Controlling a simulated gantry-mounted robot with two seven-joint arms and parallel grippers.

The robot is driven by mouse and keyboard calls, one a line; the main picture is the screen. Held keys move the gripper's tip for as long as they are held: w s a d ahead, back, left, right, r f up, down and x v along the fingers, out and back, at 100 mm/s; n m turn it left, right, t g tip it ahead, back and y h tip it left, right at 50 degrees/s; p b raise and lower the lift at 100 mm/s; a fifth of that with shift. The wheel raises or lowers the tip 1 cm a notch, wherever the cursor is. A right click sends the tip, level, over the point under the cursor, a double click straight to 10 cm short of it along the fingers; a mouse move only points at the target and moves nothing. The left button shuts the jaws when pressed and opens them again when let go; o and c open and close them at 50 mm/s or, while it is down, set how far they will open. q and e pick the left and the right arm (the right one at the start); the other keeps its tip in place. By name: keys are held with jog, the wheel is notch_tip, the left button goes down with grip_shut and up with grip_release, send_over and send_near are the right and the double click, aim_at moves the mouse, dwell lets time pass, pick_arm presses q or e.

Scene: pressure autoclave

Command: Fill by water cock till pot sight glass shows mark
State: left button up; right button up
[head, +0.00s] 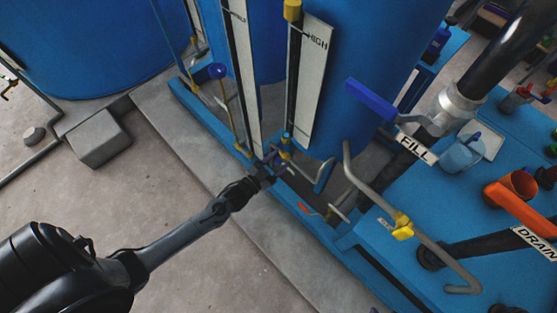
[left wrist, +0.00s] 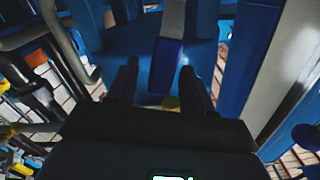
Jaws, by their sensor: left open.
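My left gripper (head: 268,172) is open at the foot of the sight glasses, close to a small blue-purple part (head: 277,158). In the left wrist view a blue lever-like part (left wrist: 166,68) shows between or just beyond the open fingers (left wrist: 158,85); I cannot tell whether they touch it. The nearer sight glass (head: 292,75) stands upright on the blue pot (head: 375,45) beside a white plate marked HIGH (head: 315,50). Its tube looks dark, with a little light blue low down. The blue lever (head: 370,99) sits by the FILL label (head: 416,148). My right gripper is not visible.
A second sight glass and white plate (head: 244,70) stand to the left. An orange lever (head: 510,190) is near the DRAIN label (head: 535,243).

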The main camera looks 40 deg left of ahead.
pick_arm(q)
jog(key=s+a+p, duration=0.1)
jog(key=s+p, duration=0.2)
jog(key=s, duration=0.7)
jog(key=shift+s+a, duration=0.25)
jog(key=shift+a, duration=0.1)
dwell(6.7)
